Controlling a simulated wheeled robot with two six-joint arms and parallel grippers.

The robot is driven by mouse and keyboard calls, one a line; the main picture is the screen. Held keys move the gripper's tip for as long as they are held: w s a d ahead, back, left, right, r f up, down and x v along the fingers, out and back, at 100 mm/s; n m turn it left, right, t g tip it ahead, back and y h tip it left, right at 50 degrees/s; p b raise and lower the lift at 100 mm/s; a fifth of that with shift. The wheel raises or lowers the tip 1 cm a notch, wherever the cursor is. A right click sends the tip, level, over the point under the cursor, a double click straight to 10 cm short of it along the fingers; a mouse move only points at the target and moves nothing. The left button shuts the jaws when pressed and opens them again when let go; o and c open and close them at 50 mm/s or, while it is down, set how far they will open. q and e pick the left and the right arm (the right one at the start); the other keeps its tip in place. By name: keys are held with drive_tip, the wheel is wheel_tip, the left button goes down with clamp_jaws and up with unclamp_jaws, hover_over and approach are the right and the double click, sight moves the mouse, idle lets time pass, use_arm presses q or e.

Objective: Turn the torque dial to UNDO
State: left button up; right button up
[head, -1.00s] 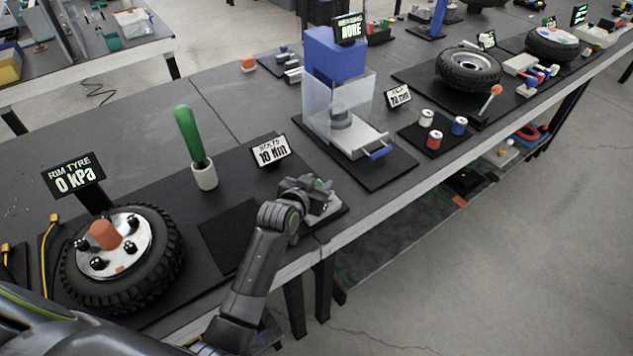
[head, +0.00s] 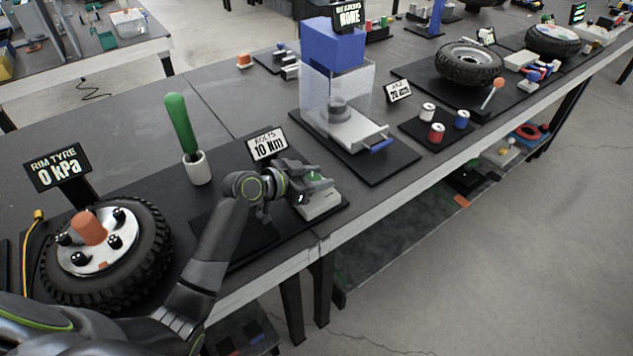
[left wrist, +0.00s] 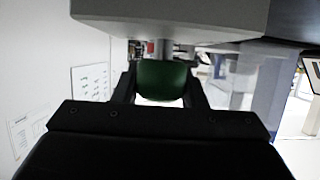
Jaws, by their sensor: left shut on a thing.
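The torque dial is a green knob (left wrist: 163,80) on a short metal shaft, seen in the left wrist view under a pale grey box. In the head view the dial's pale grey unit (head: 320,203) sits at the bench's front edge, with a bit of green (head: 315,177) at its top. My left gripper (left wrist: 160,84) is shut on the green knob, one finger on each side. It also shows in the head view (head: 305,188), reaching the unit from the left. A sign behind reads "BOLTS 10 Nm" (head: 267,144). The dial's markings are hidden. My right gripper is out of view.
A green-handled tool (head: 182,125) stands in a white cup (head: 197,168). A blue press with a clear guard (head: 335,80) is behind the dial.

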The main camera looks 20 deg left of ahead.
sight(312, 177)
use_arm(q)
drive_tip(key=shift+r, duration=0.1)
idle(0.3)
drive_tip(key=o, duration=1)
drive_tip(key=p+v, duration=0.3)
drive_tip(key=v, duration=0.3)
drive_tip(key=shift+s+a+r, duration=0.2)
drive_tip(key=shift+a+r, duration=0.1)
drive_tip(key=p+v, duration=0.3)
drive_tip(key=v, duration=0.7)
drive_tip(key=shift+s+a, duration=0.15)
drive_tip(key=shift+a, duration=0.05)
